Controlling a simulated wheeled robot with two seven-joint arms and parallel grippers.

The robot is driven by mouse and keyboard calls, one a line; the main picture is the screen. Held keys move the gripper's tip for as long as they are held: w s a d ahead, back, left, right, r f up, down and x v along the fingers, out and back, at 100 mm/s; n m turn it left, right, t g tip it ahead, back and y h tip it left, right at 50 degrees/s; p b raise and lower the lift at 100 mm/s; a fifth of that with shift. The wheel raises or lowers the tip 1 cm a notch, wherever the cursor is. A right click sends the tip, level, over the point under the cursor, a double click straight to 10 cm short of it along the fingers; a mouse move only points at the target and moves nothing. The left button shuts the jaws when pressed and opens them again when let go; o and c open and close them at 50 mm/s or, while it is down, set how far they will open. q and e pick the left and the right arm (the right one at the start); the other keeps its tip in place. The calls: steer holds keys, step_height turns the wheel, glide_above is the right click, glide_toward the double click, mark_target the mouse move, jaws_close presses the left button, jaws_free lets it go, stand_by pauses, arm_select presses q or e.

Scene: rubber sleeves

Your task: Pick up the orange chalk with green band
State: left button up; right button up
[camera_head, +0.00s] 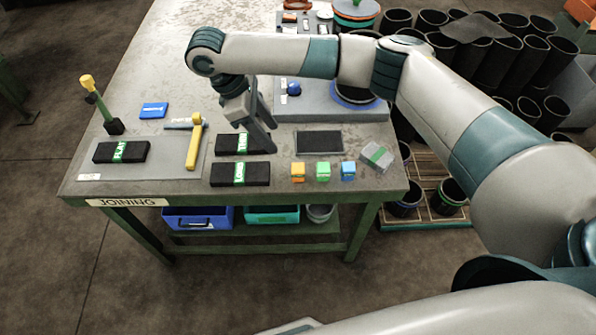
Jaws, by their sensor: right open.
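A small orange block (298,172) stands on the front part of the table, left of a green block (323,171) and a blue block (348,171). It is the only orange piece in the front row; a green band on it is too small to make out. My right gripper (262,148) is open and points down, behind and to the left of the orange block, apart from it. Its fingers partly cover the black "THIN" block (228,144). I cannot tell whether they touch that block. My left gripper is not in view.
A black "LONG" block (223,176) lies left of the orange block. A yellow-handled tool (193,150) and a "FLAT" block (107,153) lie left. Black sleeves (477,55) stand beyond the table's right edge.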

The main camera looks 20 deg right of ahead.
mark_target(297, 168)
steer(key=shift+f, duration=0.15)
steer(key=p+x, duration=0.2)
steer(key=x, duration=1)
stand_by(0.3)
steer(key=shift+s+d+f+p, duration=0.15)
steer(key=shift+d+f+p, duration=0.25)
steer(key=shift+p, duration=0.2)
steer(key=p+x, duration=0.1)
steer(key=x, duration=0.2)
steer(key=shift+d+f+p, duration=0.2)
steer(key=shift+f+p, duration=0.1)
steer(key=shift+f, duration=0.3)
